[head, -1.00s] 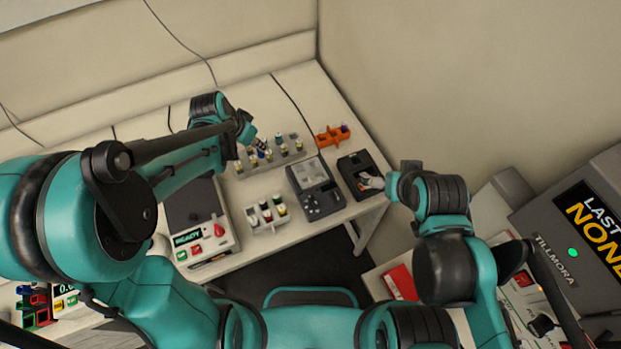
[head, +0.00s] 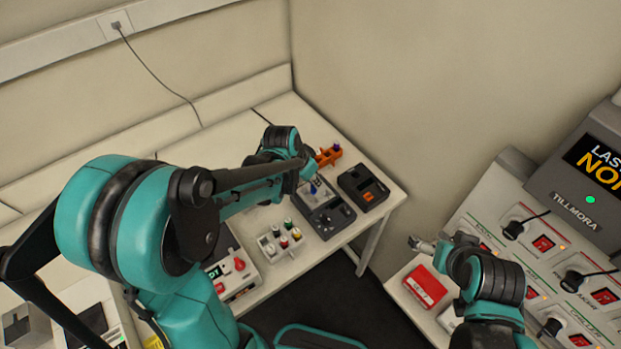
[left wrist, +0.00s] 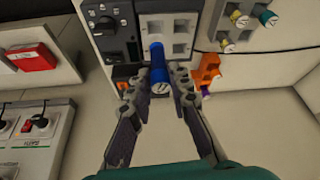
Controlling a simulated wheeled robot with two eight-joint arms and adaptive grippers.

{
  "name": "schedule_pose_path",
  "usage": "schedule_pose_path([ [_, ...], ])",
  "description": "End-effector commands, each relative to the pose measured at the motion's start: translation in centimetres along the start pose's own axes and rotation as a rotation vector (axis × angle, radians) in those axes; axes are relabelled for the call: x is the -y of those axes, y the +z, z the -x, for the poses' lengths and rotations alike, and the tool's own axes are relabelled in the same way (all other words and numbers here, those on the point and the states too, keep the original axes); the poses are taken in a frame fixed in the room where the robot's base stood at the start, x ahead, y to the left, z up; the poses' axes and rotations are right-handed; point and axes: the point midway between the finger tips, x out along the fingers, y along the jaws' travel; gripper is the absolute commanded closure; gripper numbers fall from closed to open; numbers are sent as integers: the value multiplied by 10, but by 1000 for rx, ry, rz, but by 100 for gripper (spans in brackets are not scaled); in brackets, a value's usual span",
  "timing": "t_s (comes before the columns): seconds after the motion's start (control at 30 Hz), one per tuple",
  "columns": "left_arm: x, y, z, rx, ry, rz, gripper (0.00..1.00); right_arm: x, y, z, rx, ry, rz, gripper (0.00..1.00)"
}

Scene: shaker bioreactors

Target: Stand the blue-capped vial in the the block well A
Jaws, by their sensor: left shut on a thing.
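The blue-capped vial (left wrist: 158,62) is between the fingertips of my left gripper (left wrist: 158,84) in the left wrist view. That gripper is shut on it. The vial's far end points at the pale block (left wrist: 183,25) with square wells, at its near left part; I cannot tell whether it is inside a well. In the head view the blue of the vial (head: 314,189) shows over the block (head: 302,193), below my left gripper (head: 310,175). My right gripper (head: 422,243) is empty, away to the right beside the bench; its jaw opening is unclear.
The block sits on a dark instrument with a knob (head: 332,218). An orange rack (head: 327,156) and a dark device (head: 363,188) stand close by. A grey rack of capped vials (head: 279,242) is at the front. A red box (head: 426,286) lies to the right.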

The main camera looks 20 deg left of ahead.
Motion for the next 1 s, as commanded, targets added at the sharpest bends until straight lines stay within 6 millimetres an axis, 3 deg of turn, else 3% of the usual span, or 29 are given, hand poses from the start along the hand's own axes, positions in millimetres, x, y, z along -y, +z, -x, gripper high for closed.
schedule_pose_path([
  [0.6,0,17,-40,0,1,-1,100,0,19,-27,0,0,0,7],
  [1.0,0,18,-42,0,1,-1,100,0,20,-28,0,0,0,7],
])
